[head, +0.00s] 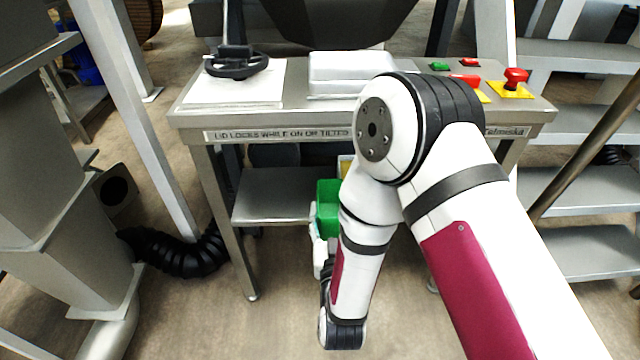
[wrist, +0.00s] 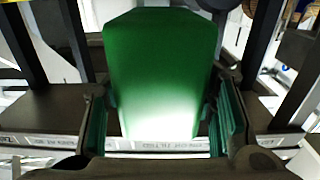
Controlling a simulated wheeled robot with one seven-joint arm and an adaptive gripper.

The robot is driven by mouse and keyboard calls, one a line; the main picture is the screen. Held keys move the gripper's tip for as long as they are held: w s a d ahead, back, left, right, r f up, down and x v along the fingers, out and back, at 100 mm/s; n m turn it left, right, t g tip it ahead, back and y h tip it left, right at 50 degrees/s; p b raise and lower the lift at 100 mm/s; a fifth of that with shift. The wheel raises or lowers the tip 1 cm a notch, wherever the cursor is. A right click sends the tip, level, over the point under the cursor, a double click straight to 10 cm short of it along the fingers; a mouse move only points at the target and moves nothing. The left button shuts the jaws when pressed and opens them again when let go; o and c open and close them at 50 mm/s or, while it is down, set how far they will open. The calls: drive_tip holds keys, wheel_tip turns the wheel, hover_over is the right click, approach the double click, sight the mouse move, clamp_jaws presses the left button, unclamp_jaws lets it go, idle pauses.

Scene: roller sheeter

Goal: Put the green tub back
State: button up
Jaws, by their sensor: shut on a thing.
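The green tub (head: 328,208) is in the head view at the front of the table's lower shelf, partly hidden by my arm. In the wrist view the green tub (wrist: 162,70) fills the middle of the picture. My gripper (wrist: 160,122) is shut on it, with one finger against each side. In the head view most of my gripper is hidden behind my arm. I cannot tell whether the tub touches the shelf.
The lower shelf (head: 270,207) is bare at its left. A bit of something yellow (head: 345,165) shows behind the tub. The steel table (head: 300,118) above carries a black handwheel (head: 237,64), a white lidded box (head: 345,72) and a red stop button (head: 515,77). A black hose (head: 180,255) lies left.

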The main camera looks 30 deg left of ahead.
sight(331, 210)
drive_tip(key=a+b+x, duration=0.1)
drive_tip(key=x, duration=0.4)
drive_tip(key=s+a+f+b+x, duration=0.1)
drive_tip(key=b+x, duration=0.1)
drive_tip(key=x, duration=0.3)
drive_tip(key=a+b+x, duration=0.1)
drive_tip(key=x, duration=0.4)
drive_tip(key=shift+s+f, duration=0.2)
drive_tip(key=shift+s, duration=0.1)
drive_tip(key=shift+a+f+b, duration=0.1)
drive_tip(key=shift+f+b, duration=1.15)
drive_tip(key=shift+f, duration=0.5)
drive_tip(key=shift+f, duration=0.15)
drive_tip(key=o, duration=1.5)
drive_tip(key=shift+c, duration=0.2)
drive_tip(key=shift+r, duration=0.2)
drive_tip(key=p+v, duration=0.4)
drive_tip(key=v, duration=0.8)
